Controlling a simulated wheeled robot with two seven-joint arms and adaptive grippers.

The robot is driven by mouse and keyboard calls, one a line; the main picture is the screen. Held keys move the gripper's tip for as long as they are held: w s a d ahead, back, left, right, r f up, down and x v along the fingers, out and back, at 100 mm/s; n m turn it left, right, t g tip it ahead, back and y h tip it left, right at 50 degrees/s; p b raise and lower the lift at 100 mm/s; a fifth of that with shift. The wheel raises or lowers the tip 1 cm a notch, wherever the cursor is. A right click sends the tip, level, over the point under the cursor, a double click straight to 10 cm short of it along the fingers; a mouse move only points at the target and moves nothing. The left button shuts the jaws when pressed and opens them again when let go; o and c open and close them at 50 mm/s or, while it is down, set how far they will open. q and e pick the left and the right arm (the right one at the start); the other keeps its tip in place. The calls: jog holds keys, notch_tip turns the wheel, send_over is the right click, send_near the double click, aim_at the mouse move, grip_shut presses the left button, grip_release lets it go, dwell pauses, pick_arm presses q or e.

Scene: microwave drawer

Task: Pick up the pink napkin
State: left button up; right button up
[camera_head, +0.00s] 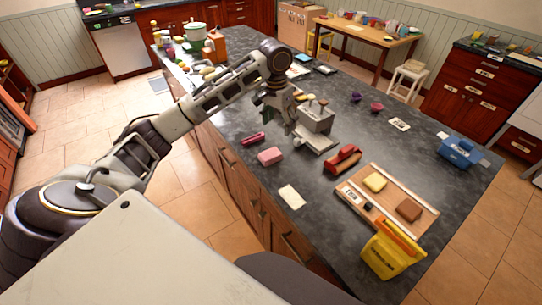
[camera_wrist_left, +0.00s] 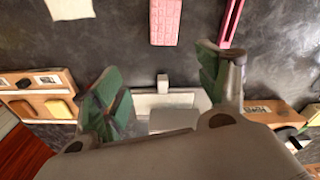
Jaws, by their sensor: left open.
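The pink napkin (camera_head: 270,156) lies on the dark countertop near its left edge, looking like a flat pink block. In the left wrist view the pink napkin (camera_wrist_left: 165,22) shows a grid pattern at the top of the picture, beyond the fingers. My left gripper (camera_head: 290,120) is above the counter, to the upper right of the napkin and apart from it. In the left wrist view my left gripper (camera_wrist_left: 163,85) has its two fingers spread with nothing held between them. My right gripper is not in view.
A magenta strip (camera_head: 253,139) lies close beside the napkin, and a cream cloth (camera_head: 291,196) lies nearer. A grey metal device (camera_head: 317,118) stands beside my gripper. A red stapler-like object (camera_head: 343,158), a wooden board (camera_head: 411,188) and a yellow bag (camera_head: 388,256) are to the right.

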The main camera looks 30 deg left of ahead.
pick_arm(q)
jog(key=m, duration=0.2)
jog(key=s+a+m, duration=0.1)
jog(key=shift+s+m+g, duration=0.25)
jog(key=shift+m+g, duration=0.05)
jog(key=shift+m, duration=0.1)
jog(key=shift+f, duration=0.15)
send_over(273, 153)
jog(key=shift+w+f, duration=0.15)
jog(key=shift+f, duration=4.05)
jog(key=shift+f, duration=0.1)
